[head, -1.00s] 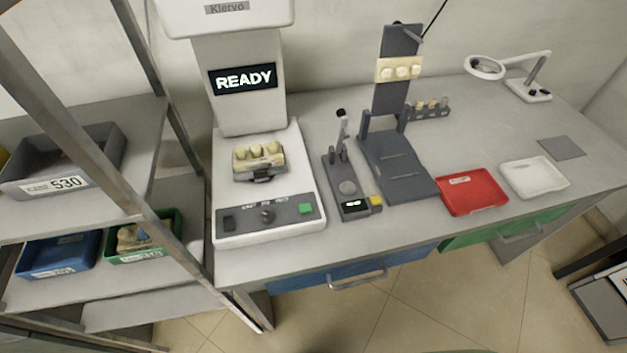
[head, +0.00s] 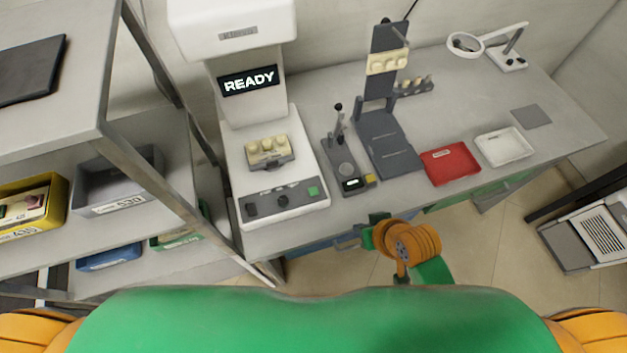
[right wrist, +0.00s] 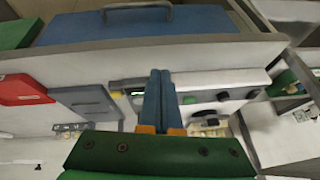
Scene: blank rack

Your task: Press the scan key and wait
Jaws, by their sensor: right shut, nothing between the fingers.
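The white scanner (head: 235,206) stands at the left of the bench, its screen (head: 249,80) reading READY. Cream tooth-like blanks in a holder (head: 268,152) sit on its platform. A green key (head: 313,191) is at the right end of its grey front panel (head: 281,199); it also shows in the right wrist view (right wrist: 188,100). My right gripper (head: 368,237) is below and right of the panel, by the bench's front edge, apart from the key. Its blue fingers (right wrist: 160,74) are together and empty in the right wrist view. My left gripper is out of view.
A lever device (head: 346,171), a dark stand (head: 388,145), a red tray (head: 450,164) and a white tray (head: 503,148) stand right of the scanner. A metal shelf rack (head: 151,166) with bins is close on the left. A blue drawer (right wrist: 140,24) lies under the bench edge.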

